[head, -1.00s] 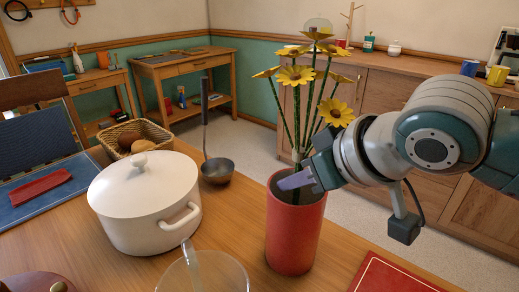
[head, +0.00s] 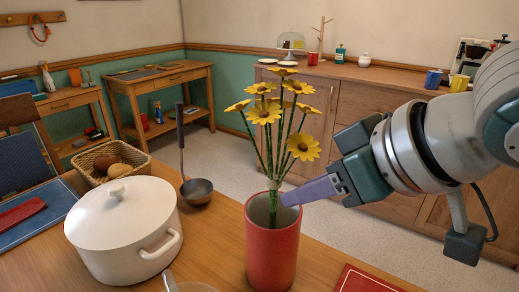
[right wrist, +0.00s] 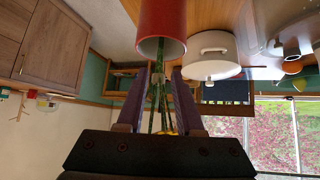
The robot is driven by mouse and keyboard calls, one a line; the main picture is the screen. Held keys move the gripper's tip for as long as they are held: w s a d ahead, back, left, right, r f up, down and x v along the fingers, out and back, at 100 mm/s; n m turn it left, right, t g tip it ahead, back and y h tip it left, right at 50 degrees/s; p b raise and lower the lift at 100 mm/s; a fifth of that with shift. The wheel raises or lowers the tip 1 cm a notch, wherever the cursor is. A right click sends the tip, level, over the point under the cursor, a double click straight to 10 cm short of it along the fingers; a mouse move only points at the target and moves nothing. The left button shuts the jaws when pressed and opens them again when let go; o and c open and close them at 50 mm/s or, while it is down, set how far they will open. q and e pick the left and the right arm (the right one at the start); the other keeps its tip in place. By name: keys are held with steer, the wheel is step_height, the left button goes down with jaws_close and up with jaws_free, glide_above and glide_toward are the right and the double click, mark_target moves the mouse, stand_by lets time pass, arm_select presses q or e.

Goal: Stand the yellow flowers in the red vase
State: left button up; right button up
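The yellow flowers (head: 279,115) stand upright in the red vase (head: 272,248), with their green stems inside its mouth. A pale band shows on the stems just above the rim. My right gripper (head: 292,194) is at the right of the stems, by the vase mouth. In the right wrist view its two purple fingers (right wrist: 166,72) are apart, with the green stems (right wrist: 162,105) between them and a gap on either side. The red vase (right wrist: 162,25) also shows there, its mouth towards the gripper. The stem ends are hidden in the vase. My left gripper is not in view.
A white lidded pot (head: 122,230), a ladle (head: 196,190) and a wicker basket (head: 92,170) stand left of the vase on the wooden table. A red mat (head: 368,280) lies at its right. A sideboard (head: 360,105) is behind.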

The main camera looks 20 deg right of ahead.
steer(key=s+d+f+m+g+h, duration=0.1)
steer(key=s+f+g, duration=0.1)
steer(key=s, duration=0.8)
steer(key=s+d+f+m+g+h, duration=0.1)
steer(key=s+f, duration=0.4)
steer(key=s, duration=0.5)
steer(key=shift+d+g+h, duration=0.4)
steer(key=shift+d+g, duration=0.2)
steer(key=shift+g, duration=0.3)
step_height(320, 180, up, 50)
steer(key=p, duration=5)
steer(key=shift+p, duration=0.35)
steer(key=shift+r, duration=0.1)
